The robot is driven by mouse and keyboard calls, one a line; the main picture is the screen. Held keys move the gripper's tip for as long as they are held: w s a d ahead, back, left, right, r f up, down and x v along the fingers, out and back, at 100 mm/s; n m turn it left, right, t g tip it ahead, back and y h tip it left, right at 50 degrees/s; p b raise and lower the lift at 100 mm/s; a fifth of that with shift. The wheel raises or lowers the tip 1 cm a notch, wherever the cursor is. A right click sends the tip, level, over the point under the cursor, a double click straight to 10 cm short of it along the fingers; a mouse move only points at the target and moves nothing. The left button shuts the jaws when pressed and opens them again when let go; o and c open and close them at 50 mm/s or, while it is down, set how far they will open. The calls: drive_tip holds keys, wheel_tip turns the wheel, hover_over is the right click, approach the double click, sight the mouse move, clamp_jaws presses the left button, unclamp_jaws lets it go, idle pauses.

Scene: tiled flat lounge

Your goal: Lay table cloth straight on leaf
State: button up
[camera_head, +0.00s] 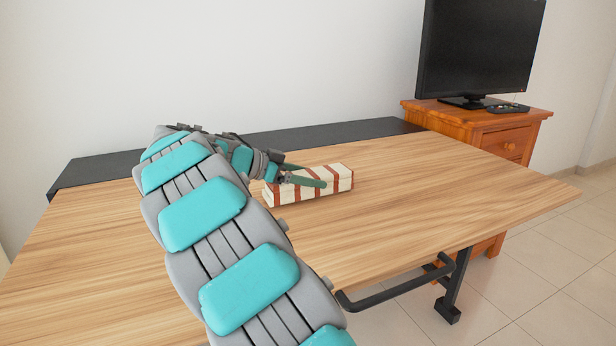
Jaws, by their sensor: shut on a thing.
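The table cloth (335,182) is a folded, block-shaped bundle, cream with red-brown stripes. It lies on the wooden leaf (420,205), towards the back and near the middle, at a slight angle to the leaf's back edge. My gripper (318,181) comes in from the left, with its green fingers at the cloth, one in front of it and one by its upper left side. It is shut on the cloth. My arm hides the left front part of the leaf and a little of the cloth's left end is covered by the gripper.
A dark shelf (330,133) runs along the wall behind the leaf. A wooden cabinet (470,128) with a black monitor (478,45) stands at the back right. A black metal bracket (400,287) shows under the leaf. The leaf's right part is bare.

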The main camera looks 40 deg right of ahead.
drive_tip(key=shift+f, duration=0.15)
drive_tip(key=shift+f+b, duration=0.2)
drive_tip(key=shift+b, duration=0.15)
drive_tip(key=o, duration=1.5)
drive_tip(key=shift+c, duration=0.2)
drive_tip(key=shift+r, duration=0.1)
drive_tip(key=shift+r+p, duration=0.25)
drive_tip(key=shift+p, duration=0.25)
drive_tip(key=b+v, duration=0.1)
drive_tip(key=v, duration=0.4)
drive_tip(key=b+v, duration=0.1)
drive_tip(key=v, duration=0.4)
drive_tip(key=shift+a+f, duration=0.2)
drive_tip(key=shift+v, duration=0.85)
